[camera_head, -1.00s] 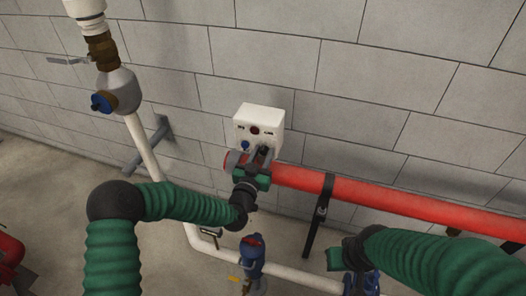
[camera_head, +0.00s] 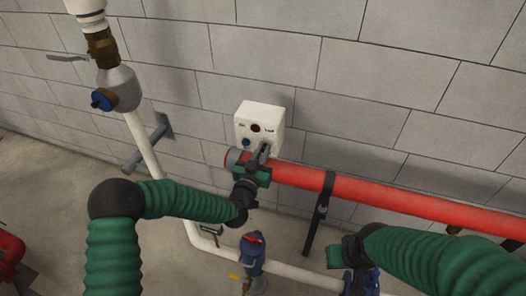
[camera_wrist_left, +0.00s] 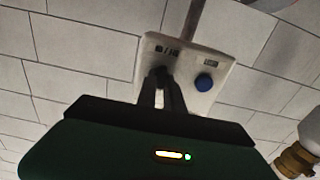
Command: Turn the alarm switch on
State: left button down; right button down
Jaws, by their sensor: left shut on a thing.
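The white alarm box (camera_head: 261,118) is fixed to the block wall, with a dark red round part (camera_head: 255,128) and a blue button (camera_head: 246,142) on its front. My left gripper (camera_head: 264,150) reaches up to the lower right of the box front. In the left wrist view the box (camera_wrist_left: 222,68) appears upside down with its blue button (camera_wrist_left: 204,82). There the left fingers (camera_wrist_left: 161,80) are closed together on the small dark alarm switch (camera_wrist_left: 161,71), which they mostly hide. My right gripper (camera_head: 343,254) is low at the right; its jaws cannot be made out.
A thick red pipe (camera_head: 400,200) runs right from just below the box, close to my left gripper. A white pipe (camera_head: 150,160) with a blue-handled valve (camera_head: 103,99) stands left. A blue valve (camera_head: 252,255) sits on the low white pipe.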

pick_arm(q)
jog(key=n+b, duration=0.2)
jog(key=shift+f+n, duration=0.1)
jog(key=shift+n, duration=0.3)
jog(key=n+b, duration=0.1)
jog(key=n, duration=0.1)
jog(key=shift+a+n+b, duration=0.1)
jog(key=shift+n+b, duration=0.2)
jog(key=shift+a+n+b, duration=0.1)
jog(key=shift+n+b, duration=1.25)
jog(key=shift+n, duration=1.75)
jog(key=c, duration=1.5)
grip_release()
